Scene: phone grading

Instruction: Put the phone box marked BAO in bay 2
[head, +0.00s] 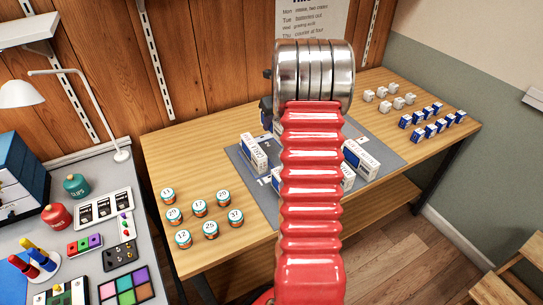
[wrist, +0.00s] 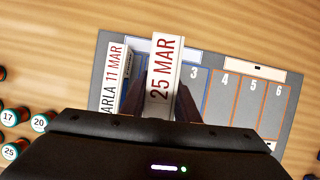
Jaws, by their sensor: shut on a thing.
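My gripper (wrist: 162,88) is shut on a white phone box (wrist: 163,66), one dark finger on each side. Its top edge reads "25 MAR" in red; no BAO name shows on the visible part. The box is over the bay 2 area of the grey mat (wrist: 240,108), between bay 1 and bay 3. I cannot tell whether its base touches the mat. A second white box (wrist: 118,78), reading "ARLA 11 MAR", stands just left of it.
Bays 3 to 6 look empty where visible in the wrist view. The head view shows white-and-blue boxes on the mat left (head: 254,152) and right (head: 360,160) of my arm. Numbered jars (head: 199,208) stand left; small white (head: 390,97) and blue boxes (head: 432,122) stand right.

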